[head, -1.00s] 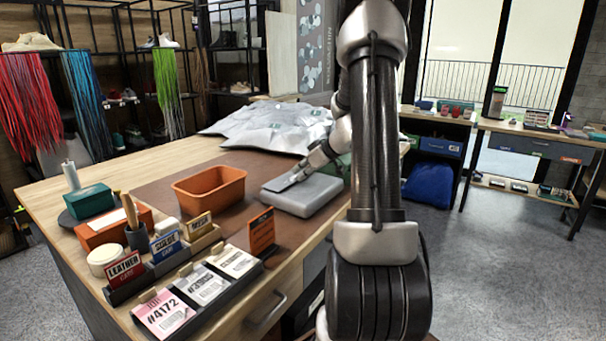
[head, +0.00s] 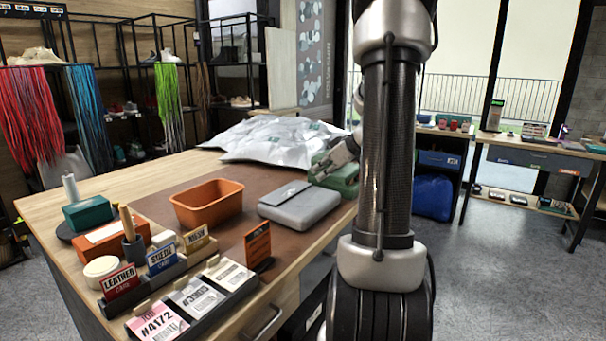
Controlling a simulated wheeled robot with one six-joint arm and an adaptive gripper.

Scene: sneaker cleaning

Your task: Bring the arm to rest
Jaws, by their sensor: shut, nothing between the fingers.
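My gripper (head: 318,171) shows to the left of my upright dark arm link. It is shut and empty, in front of a green case (head: 343,183) at the right of the workbench (head: 150,180). My arm link hides part of the wrist. I cannot tell whether the fingers touch the green case. A grey flat case (head: 299,206) lies on the brown mat (head: 222,243), apart from the gripper.
An orange bin (head: 207,204) stands left of the grey case. A crumpled silvery sheet (head: 265,139) lies behind. Card holders (head: 180,314), a teal block (head: 89,210) and a white round tub (head: 101,270) fill the front left. The floor (head: 500,270) at right is clear.

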